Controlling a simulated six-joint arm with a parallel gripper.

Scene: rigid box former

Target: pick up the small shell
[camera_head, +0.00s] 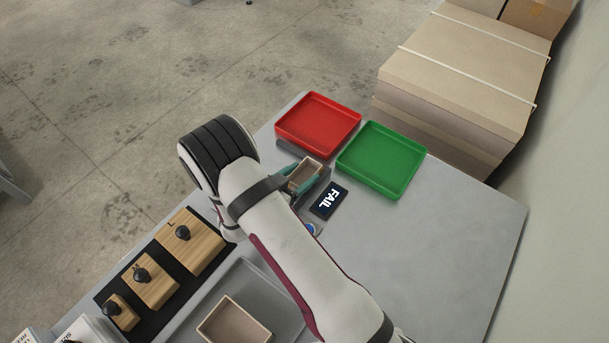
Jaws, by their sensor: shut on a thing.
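My gripper (302,179) has teal fingers and is shut on this shell. My arm hides part of the gripper and what lies below it. I cannot tell whether the shell touches the surface under it. A larger open-topped brown shell (226,331) sits in a grey tray (272,277) at the bottom, partly cut off by the frame edge.
A red tray (318,121) and a green tray (382,160) stand at the far side. Several knobbed wooden blocks (190,243) lie on a black mat at left. The table's right side (440,250) is clear. Cardboard stacks (460,75) stand behind.

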